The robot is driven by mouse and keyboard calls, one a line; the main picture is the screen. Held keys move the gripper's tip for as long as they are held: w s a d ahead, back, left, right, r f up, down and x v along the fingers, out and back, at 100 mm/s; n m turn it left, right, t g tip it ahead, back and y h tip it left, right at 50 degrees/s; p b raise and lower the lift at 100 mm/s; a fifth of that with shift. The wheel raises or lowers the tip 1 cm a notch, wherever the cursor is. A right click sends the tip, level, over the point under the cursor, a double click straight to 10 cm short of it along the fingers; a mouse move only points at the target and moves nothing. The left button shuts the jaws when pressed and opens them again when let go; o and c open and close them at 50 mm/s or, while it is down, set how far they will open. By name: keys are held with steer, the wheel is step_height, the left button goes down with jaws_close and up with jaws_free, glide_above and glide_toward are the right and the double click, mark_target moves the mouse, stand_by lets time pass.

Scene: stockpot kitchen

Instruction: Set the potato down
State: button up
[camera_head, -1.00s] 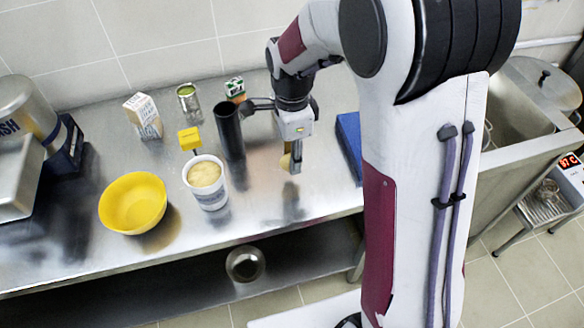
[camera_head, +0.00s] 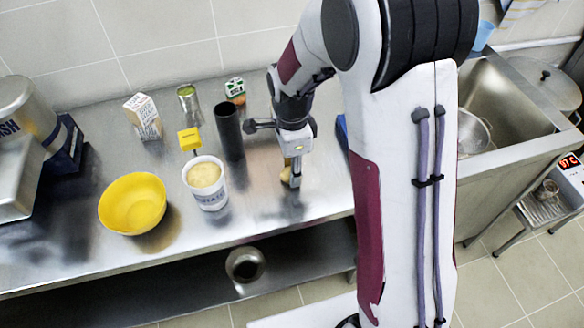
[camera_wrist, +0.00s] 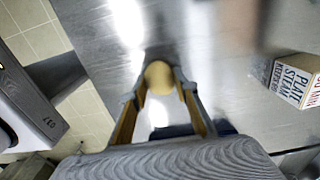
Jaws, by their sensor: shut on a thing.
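The potato (camera_wrist: 159,77) is round and pale yellow-brown. In the wrist view it sits between the fingertips of my gripper (camera_wrist: 158,84), which is shut on it. In the head view my gripper (camera_head: 291,178) points down over the steel counter, right of the black cylinder. Part of the potato (camera_head: 286,173) shows beside the fingers there. It is low, close to the counter (camera_head: 255,205); I cannot tell whether it touches the surface.
Left of my gripper stand a white tub (camera_head: 212,197), a yellow bowl (camera_head: 133,204) and a black cylinder (camera_head: 229,132). Cartons (camera_head: 144,117) and a can (camera_head: 189,103) stand behind. A sink (camera_head: 510,115) is at the right. The counter in front of my gripper is clear.

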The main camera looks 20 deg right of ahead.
mark_target(289, 170)
steer(key=shift+f, duration=0.15)
steer(key=o, duration=1.1)
steer(key=r, duration=0.7)
steer(key=shift+w+a+r, duration=0.2)
steer(key=shift+a, duration=0.1)
steer(key=shift+r, duration=0.2)
steer(key=shift+r, duration=0.1)
